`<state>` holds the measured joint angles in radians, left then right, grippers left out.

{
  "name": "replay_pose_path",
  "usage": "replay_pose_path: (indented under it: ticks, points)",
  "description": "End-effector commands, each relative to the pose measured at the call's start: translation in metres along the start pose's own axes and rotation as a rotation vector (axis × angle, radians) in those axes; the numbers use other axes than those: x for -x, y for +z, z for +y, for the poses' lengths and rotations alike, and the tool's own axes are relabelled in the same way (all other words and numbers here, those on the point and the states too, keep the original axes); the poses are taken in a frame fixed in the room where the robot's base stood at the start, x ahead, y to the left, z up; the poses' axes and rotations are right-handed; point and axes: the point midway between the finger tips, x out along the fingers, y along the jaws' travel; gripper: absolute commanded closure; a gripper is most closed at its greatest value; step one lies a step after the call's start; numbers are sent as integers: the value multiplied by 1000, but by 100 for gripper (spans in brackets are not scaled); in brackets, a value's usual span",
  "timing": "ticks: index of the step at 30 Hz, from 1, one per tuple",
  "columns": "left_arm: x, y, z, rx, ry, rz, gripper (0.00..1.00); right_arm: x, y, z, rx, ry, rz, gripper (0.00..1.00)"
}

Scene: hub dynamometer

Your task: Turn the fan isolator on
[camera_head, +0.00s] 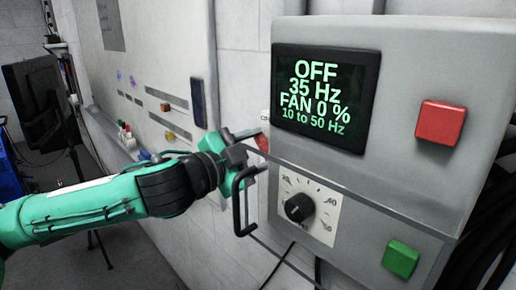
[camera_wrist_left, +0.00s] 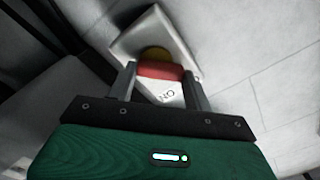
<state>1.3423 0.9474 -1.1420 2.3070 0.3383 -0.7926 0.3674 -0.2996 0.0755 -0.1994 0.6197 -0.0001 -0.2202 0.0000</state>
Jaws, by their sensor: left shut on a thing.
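My left gripper (camera_wrist_left: 160,78) is shut on the red handle, one finger at each side. In the head view my left gripper (camera_head: 250,142) reaches the wall behind the grey cabinet, where a bit of the red handle (camera_head: 262,143) shows. The cabinet's edge hides most of the isolator there. My right gripper is not in view.
The grey cabinet (camera_head: 450,80) carries a display (camera_head: 325,97) reading OFF, 35 Hz, FAN 0 %, a red button (camera_head: 440,121), a green button (camera_head: 400,258) and a dial (camera_head: 299,207). A black handle (camera_head: 239,202) juts out close below my left gripper. A whiteboard (camera_head: 150,60) hangs left.

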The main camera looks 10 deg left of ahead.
Motion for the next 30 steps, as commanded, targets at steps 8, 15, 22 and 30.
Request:
replay_pose_path:
  ticks: [8, 15, 22, 30]
  points:
    - [0, -3, 0, -162, 2, 1, 72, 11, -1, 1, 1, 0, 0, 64]
    - [0, -4, 2, -383, 2, 2, 72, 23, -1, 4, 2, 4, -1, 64]
    - [0, -5, 3, -603, 2, 2, 72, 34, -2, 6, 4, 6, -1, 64]
    - [0, -5, 5, -860, 2, 1, 72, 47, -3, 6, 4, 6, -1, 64]
